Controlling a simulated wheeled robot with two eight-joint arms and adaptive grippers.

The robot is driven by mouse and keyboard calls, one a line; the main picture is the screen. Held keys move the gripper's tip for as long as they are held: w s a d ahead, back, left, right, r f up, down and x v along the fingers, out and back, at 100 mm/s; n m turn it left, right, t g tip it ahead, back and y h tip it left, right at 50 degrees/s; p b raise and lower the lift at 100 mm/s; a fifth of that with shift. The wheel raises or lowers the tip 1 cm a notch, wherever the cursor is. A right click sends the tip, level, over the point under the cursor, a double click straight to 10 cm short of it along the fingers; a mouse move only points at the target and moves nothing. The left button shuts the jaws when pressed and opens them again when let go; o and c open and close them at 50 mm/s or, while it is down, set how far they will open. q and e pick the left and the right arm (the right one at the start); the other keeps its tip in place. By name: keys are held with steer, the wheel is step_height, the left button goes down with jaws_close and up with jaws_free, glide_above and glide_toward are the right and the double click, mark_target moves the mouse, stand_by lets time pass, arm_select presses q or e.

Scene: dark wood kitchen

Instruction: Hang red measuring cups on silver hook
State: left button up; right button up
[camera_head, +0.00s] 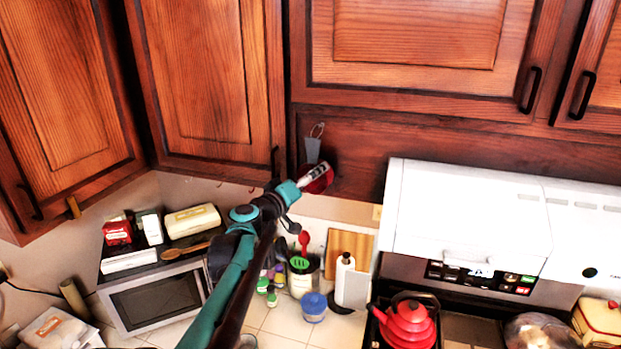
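The red measuring cups (325,185) are against the wood panel below the upper cabinets, at the middle. Their grey handle (312,151) points up, with a thin metal loop (317,129) at its top. I cannot tell whether this loop is around the silver hook, which I cannot make out separately. My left gripper (313,175) reaches up from below and overlaps the red cup. A pale finger lies across its front. Whether the fingers are closed on it is not clear. My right gripper is not in view.
A white range hood (470,215) juts out at the right, above a stove with a red kettle (408,325). Closed cabinets (205,70) fill the top.

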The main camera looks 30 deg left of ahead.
arm_select(q)
steer(key=o, duration=1.3)
steer(key=s, duration=1.2)
steer(key=s+d+f+m+g+h+b, duration=0.1)
steer(key=s+d+f+m+g+b, duration=0.1)
steer(key=d+f+b, duration=0.6)
steer(key=s+d+f+m+g+h+b, duration=0.1)
steer(key=s+d+f+m+g+b, duration=0.3)
steer(key=f, duration=0.9)
steer(key=d+f+n+g+h+b, duration=0.1)
steer(key=d+f+b, duration=0.3)
steer(key=d+f, duration=0.5)
steer(key=s+f+m+g+y+b, duration=0.1)
steer(key=s+f+b, duration=0.2)
steer(key=f, duration=0.5)
steer(key=s+d+f+m+g+y+b, duration=0.1)
steer(key=s+f+b, duration=0.3)
steer(key=f, duration=0.4)
steer(key=s+f+m+g+y+b, duration=0.1)
steer(key=s+f+g+b, duration=0.1)
steer(key=s+f+b, duration=0.2)
step_height(320, 180, down, 4)
steer(key=shift+d+f+m+y+b, duration=0.2)
steer(key=shift+m+y+b, duration=0.1)
steer(key=shift+b, duration=0.65)
